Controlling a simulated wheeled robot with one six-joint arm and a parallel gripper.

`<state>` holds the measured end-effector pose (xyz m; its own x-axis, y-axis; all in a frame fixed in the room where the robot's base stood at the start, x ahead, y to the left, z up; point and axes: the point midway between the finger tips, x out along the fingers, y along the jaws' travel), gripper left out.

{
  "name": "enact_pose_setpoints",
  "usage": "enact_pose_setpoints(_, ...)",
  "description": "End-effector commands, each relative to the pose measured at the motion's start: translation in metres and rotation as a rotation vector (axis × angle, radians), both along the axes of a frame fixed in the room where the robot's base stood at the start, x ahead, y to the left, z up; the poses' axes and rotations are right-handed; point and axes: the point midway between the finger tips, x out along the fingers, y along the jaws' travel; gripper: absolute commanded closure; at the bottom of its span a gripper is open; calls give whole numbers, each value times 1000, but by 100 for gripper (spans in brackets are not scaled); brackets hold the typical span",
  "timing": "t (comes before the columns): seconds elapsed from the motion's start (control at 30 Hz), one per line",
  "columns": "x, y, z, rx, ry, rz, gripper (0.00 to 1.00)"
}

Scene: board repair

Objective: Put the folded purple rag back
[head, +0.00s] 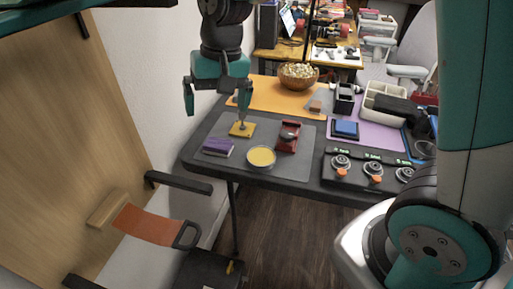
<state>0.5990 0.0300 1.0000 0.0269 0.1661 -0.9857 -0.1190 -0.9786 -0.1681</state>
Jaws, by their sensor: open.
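The folded purple rag (217,147) lies on the front left part of a dark grey mat (285,172) on the table. My gripper (215,108) hangs above the left side of the table, its two teal fingers spread wide apart with nothing between them. It is above and behind the rag in the picture, clear of it. A yellow pad (240,130) lies behind the rag, below the right finger; I cannot tell whether the upright dark piece above it belongs to it or to my gripper.
A round yellow dish (261,157) and a dark red tool (288,137) lie right of the rag. A blue pad (345,128) and a black rack with several round metal parts (374,173) are further right. A wooden bowl (298,77) stands behind. A wooden board (60,130) is at left.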

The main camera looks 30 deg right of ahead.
Motion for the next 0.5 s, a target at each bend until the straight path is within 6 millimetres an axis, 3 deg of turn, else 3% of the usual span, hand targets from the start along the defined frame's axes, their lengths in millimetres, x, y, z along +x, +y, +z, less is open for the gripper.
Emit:
enact_pose_setpoints(0.03, -34, 3, 14, 29, -26, 114, 0)
enact_pose_setpoints(0.2, -131, 11, 31, 117, -104, 472, 0)
enact_pose_setpoints(0.33, -178, 14, 32, 159, -149, 641, 0)
enact_pose_setpoints(0.5, -199, 16, 30, 179, -169, 721, 0)
